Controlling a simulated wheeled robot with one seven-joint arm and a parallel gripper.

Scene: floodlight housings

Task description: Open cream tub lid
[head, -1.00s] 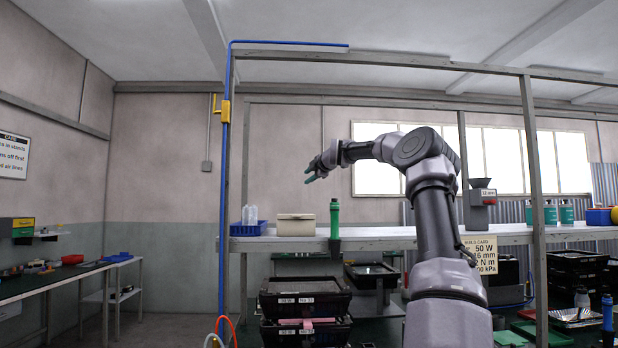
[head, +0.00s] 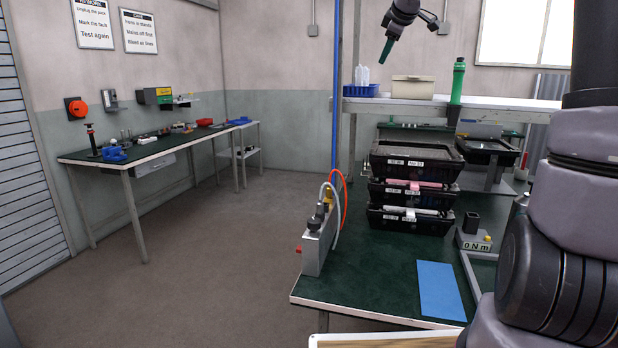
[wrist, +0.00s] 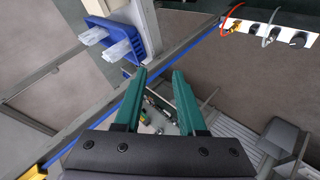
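The cream tub (head: 412,91) stands on the upper shelf in the head view, and its lid (head: 413,78) appears to be on it. My gripper (head: 383,62), with green fingers, hangs in the air above the shelf, higher than the tub and apart from it. In the wrist view the two fingers of my gripper (wrist: 159,72) are spread with nothing between them. I cannot make out the tub in the wrist view.
A blue bin (head: 351,91) with clear bottles stands left of the tub, and it also shows in the wrist view (wrist: 104,29). A green bottle (head: 457,80) stands right of the tub. Stacked black trays (head: 416,163) stand below. Open floor (head: 200,255) lies to the left.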

